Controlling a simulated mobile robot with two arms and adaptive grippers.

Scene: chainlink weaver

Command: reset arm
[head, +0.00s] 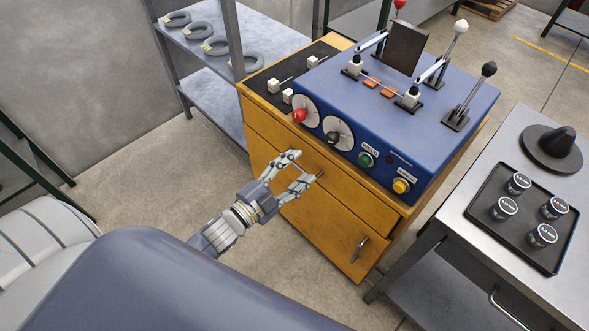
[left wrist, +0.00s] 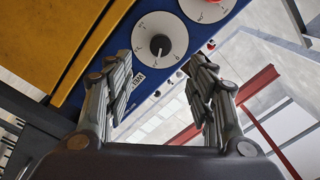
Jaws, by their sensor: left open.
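My left gripper (head: 294,176) is open and empty. In the head view it hangs in front of the yellow cabinet (head: 330,213), below the blue machine's (head: 432,105) front panel. In the left wrist view the open fingers (left wrist: 160,85) frame the black dial knob (left wrist: 159,44) on its white scale plate, with a gap between fingers and knob. The black knob also shows in the head view (head: 332,137), beside a red knob (head: 299,116). My right gripper is in neither view.
A green button (head: 366,159) and a yellow button (head: 401,186) are on the panel. Levers stand on the machine's top. A grey table (head: 450,212) at right bears a black tray (head: 486,222) with several labelled jars. Grey shelves (head: 208,62) stand at left. Floor left of the cabinet is clear.

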